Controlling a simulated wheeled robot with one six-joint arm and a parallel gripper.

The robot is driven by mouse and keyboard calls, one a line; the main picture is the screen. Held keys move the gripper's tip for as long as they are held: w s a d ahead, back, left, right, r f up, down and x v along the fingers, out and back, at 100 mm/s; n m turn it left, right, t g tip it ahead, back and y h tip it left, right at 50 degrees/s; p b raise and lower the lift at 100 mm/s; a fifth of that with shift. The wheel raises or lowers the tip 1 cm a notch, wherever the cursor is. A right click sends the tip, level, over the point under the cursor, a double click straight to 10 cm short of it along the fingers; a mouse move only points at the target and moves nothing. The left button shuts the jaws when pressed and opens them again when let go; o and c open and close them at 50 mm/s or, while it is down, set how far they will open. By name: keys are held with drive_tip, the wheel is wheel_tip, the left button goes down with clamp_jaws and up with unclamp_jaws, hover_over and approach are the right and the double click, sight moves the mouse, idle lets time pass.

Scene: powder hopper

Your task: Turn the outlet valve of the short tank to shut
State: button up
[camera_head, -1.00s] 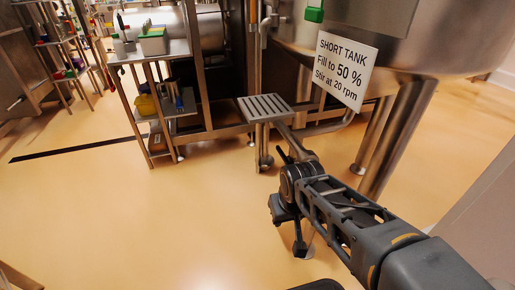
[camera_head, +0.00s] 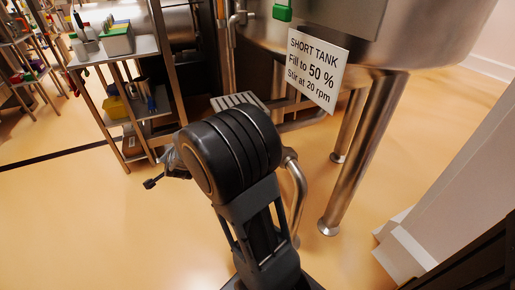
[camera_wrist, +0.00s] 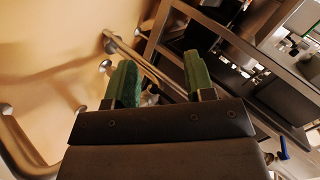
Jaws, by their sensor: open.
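The short tank (camera_head: 430,40) is a large steel vessel on steel legs at the upper right of the head view. Its sign (camera_head: 316,70) reads SHORT TANK, Fill to 50 %, Stir at 20 rpm. I cannot clearly make out its outlet valve in the head view. A small blue handle (camera_wrist: 283,148) shows at the lower right of the wrist view; I cannot tell whether it belongs to that valve. My gripper (camera_wrist: 160,78) has two green fingers spread apart with nothing between them. In the head view my arm's large joint hides most of it.
A slatted step (camera_head: 238,101) stands behind my arm. A curved steel pipe (camera_head: 298,190) rises just right of my arm. A shelved cart (camera_head: 125,52) with bottles and boxes stands at the left. A pale wall or panel (camera_head: 440,190) is at the right. The left floor is open.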

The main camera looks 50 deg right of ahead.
drive_tip(key=w+d+f+m+g+h+p, duration=0.1)
drive_tip(key=d+f+m+h, duration=0.25)
drive_tip(key=d+m, duration=0.25)
drive_tip(key=d+f+m+g+h, duration=0.1)
drive_tip(key=d+f+m+h, duration=0.2)
drive_tip(key=d+m+h, duration=0.3)
drive_tip(key=s+d+f+m+g+h+p, duration=0.1)
drive_tip(key=s+d+f+m+g+h, duration=0.5)
drive_tip(key=s+m+g, duration=0.25)
drive_tip(key=shift+t, duration=0.45)
drive_tip(key=shift+s+d+r+b, duration=0.15)
drive_tip(key=shift+d+b, duration=0.25)
drive_tip(key=shift+d, duration=2.05)
drive_tip(key=shift+w+d+r+b, duration=0.1)
drive_tip(key=shift+d+r+b, duration=0.25)
drive_tip(key=shift+d, duration=2.15)
drive_tip(key=shift+s+d+r+b, duration=0.15)
drive_tip(key=shift+d+b, duration=0.3)
drive_tip(key=shift+d, duration=2)
drive_tip(key=shift+c, duration=0.2)
clamp_jaws()
